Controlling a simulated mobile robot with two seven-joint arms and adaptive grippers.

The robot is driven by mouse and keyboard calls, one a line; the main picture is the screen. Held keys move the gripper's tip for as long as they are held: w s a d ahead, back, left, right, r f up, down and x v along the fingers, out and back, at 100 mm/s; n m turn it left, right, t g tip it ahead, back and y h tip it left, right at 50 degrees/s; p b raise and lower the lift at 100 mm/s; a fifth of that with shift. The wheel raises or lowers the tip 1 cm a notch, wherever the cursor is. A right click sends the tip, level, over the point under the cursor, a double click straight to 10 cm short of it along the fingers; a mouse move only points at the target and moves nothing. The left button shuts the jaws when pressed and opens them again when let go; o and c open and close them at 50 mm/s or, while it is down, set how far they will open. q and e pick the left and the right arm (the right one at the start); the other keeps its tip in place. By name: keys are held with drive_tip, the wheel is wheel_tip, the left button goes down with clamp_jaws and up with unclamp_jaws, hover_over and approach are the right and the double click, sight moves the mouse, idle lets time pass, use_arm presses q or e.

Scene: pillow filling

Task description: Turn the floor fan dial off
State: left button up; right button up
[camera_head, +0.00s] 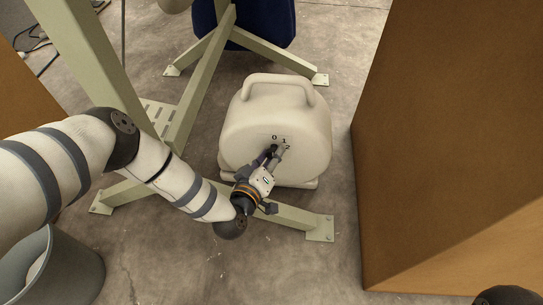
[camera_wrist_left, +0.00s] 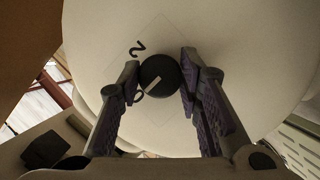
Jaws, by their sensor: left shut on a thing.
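The floor fan (camera_head: 275,115) is a cream rounded housing with a top handle, standing on the concrete floor in the middle of the head view. Its front carries the marks 0, 1 and 2 beside a black round dial (camera_wrist_left: 160,76). My left gripper (camera_head: 273,156) is at the fan's front. In the left wrist view its two fingers (camera_wrist_left: 160,80) are on either side of the dial, shut on it. The dial's white pointer line slants to the lower left there. A 2 shows at the dial's upper left; another mark is partly hidden by the left finger. My right gripper is not in view.
A pale green metal frame (camera_head: 200,85) stands left of and behind the fan, with a foot bar (camera_head: 285,215) in front of it. A large brown box (camera_head: 450,130) stands at right. A grey bin (camera_head: 75,265) is at lower left. Bare floor lies in front.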

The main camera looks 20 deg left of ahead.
use_arm(q)
drive_tip(key=o, duration=1.1)
drive_tip(key=shift+d, duration=0.1)
drive_tip(key=shift+o, duration=0.2)
drive_tip(key=shift+s, duration=0.15)
drive_tip(key=v, duration=1.1)
drive_tip(key=shift+s, duration=0.4)
drive_tip(key=shift+r, duration=0.1)
